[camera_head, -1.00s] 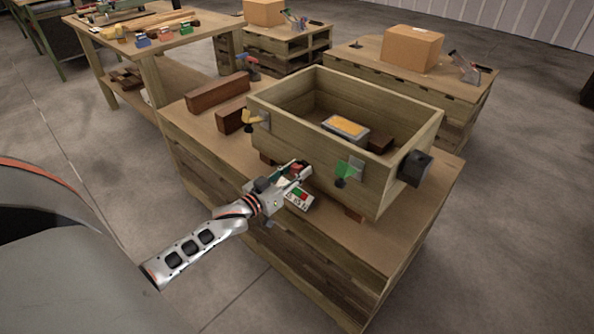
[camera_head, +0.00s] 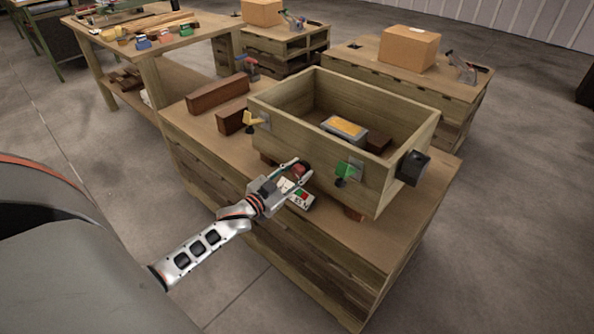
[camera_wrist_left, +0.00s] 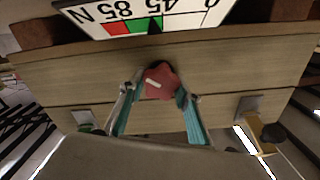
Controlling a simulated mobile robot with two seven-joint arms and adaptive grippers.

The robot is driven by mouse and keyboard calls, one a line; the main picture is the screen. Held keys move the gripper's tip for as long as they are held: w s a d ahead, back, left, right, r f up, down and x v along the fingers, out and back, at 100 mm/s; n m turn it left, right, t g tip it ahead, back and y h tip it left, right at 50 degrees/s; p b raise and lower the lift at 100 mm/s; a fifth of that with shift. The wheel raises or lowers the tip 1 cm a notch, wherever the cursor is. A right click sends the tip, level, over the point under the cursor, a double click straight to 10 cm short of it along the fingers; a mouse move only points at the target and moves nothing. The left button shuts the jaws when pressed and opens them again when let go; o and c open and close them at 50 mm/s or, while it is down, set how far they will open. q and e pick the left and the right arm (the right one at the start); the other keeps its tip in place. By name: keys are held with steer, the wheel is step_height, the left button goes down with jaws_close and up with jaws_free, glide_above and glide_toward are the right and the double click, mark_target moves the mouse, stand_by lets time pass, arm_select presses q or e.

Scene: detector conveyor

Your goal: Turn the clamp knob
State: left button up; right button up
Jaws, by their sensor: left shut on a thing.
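The clamp knob (camera_head: 299,169) is red and lobed, on the front wall of the wooden box (camera_head: 390,190). In the left wrist view the knob (camera_wrist_left: 161,82) shows a white mark on its face. My left gripper (camera_head: 301,170) is shut on the knob, its two fingers on either side. A white gauge plate (camera_head: 299,197) with red and green fields lies just below the knob. Its numbers and an N appear upside down on the plate (camera_wrist_left: 140,14) in the left wrist view. My right gripper is not in view.
A black block (camera_head: 413,168) sticks out at the box's right corner. Brown blocks (camera_head: 217,94) lie on the bench (camera_head: 405,236) left of the box.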

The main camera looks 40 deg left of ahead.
arm_select(q)
steer(key=shift+m, duration=0.4)
steer(key=o, duration=1.1)
steer(key=s, duration=0.8)
steer(key=s+a, duration=0.1)
steer(key=s, duration=0.3)
